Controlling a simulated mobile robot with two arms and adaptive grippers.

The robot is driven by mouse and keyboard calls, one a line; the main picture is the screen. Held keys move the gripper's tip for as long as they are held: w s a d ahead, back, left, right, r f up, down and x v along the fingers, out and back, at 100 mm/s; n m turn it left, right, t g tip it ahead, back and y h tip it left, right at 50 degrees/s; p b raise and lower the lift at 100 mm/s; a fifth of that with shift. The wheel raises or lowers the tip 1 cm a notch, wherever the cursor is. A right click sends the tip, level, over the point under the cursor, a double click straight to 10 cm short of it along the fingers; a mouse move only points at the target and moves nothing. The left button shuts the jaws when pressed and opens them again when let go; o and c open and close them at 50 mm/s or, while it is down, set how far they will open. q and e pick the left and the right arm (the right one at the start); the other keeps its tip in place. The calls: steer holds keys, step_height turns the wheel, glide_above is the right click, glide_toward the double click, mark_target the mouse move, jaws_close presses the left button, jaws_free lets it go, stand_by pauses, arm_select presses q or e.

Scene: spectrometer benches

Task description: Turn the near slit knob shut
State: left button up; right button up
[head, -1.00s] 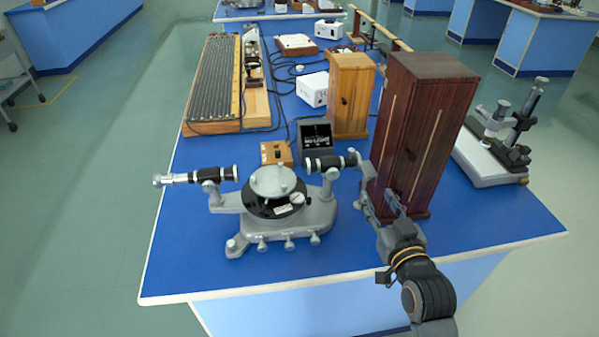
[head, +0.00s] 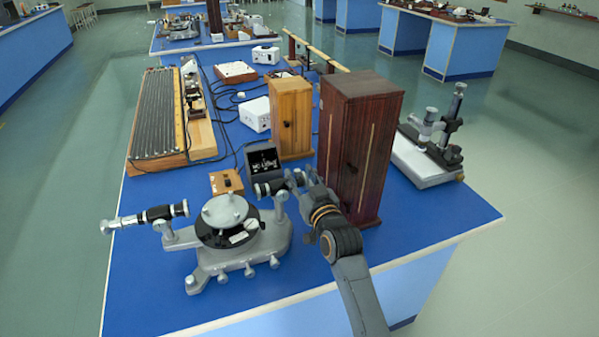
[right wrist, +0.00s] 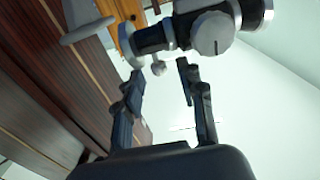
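The near spectrometer (head: 240,255) stands on the blue bench, with one black-and-silver tube pointing left and another tube (head: 270,188) at its right. My right gripper (head: 298,180) is beside that right tube. In the right wrist view the tube (right wrist: 150,40) crosses above my open right gripper (right wrist: 162,71). A round grey knob (right wrist: 212,34) with a dark line on its face shows there, beyond the fingertips. A small pale ball-ended knob (right wrist: 159,68) is between the fingertips, with gaps visible. I cannot tell for sure which is the slit knob. My left gripper is not in view.
A tall dark wooden cabinet (head: 365,150) stands close to the right of my right gripper. Behind are a lighter wooden box (head: 290,115), a small dark display (head: 262,160) and a wooden switch box (head: 226,181).

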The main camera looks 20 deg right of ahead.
steer(key=shift+w, duration=0.45)
jaws_close()
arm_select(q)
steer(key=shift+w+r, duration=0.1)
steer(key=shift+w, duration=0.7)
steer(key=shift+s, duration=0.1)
arm_select(e)
steer(key=shift+r+y, duration=0.1)
steer(key=shift+y, duration=0.2)
